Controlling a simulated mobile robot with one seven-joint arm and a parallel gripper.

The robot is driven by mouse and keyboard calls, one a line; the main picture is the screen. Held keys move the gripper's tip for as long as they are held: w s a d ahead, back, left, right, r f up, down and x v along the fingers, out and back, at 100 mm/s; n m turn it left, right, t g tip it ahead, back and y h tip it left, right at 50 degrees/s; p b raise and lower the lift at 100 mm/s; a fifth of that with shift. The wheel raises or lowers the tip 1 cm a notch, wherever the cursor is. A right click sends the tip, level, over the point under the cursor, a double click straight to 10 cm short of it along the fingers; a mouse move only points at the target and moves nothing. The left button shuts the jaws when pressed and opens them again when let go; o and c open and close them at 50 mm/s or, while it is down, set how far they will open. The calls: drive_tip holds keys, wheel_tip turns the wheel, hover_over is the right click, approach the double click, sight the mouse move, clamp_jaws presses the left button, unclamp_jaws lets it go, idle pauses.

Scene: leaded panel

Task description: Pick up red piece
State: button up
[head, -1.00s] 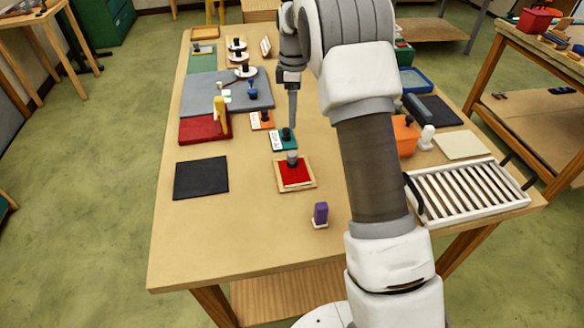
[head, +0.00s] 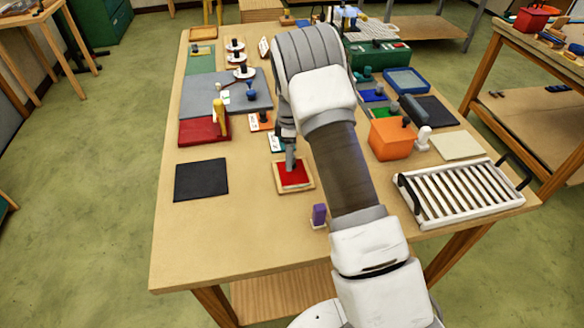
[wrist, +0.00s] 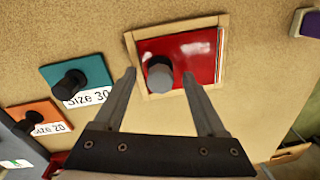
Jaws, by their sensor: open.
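The red piece (head: 294,174) lies flat in a light wooden frame (head: 280,187) on the table. It also shows in the wrist view (wrist: 194,52), with a grey-black round knob (wrist: 160,73) standing on it. My gripper (wrist: 160,82) is open, its two fingers either side of the knob in the picture and apart from it. In the head view my gripper (head: 291,165) is just above the red piece and hides the knob. I cannot tell the exact height of the fingertips over it.
A teal Size 30 piece (wrist: 78,70) and an orange Size 20 piece (wrist: 32,116) with black knobs lie close by. A purple block (head: 319,214) stands near the frame. A black mat (head: 201,180) lies left, and a white slatted rack (head: 465,193) right. The front table area is clear.

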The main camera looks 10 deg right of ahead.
drive_tip(key=shift+f, duration=0.3)
clamp_jaws()
drive_tip(key=shift+r, duration=0.2)
drive_tip(key=shift+r, duration=0.2)
drive_tip(key=r, duration=0.2)
drive_tip(key=r+b, duration=0.1)
drive_tip(key=shift+s+d+r, duration=0.1)
drive_tip(key=shift+d+r, duration=0.15)
drive_tip(key=shift+r, duration=0.15)
drive_tip(key=s+d+r+b, duration=0.1)
drive_tip(key=s+d+r, duration=0.5)
drive_tip(key=d, duration=0.3)
drive_tip(key=shift+d+r+b, duration=0.25)
drive_tip(key=shift+b, duration=0.05)
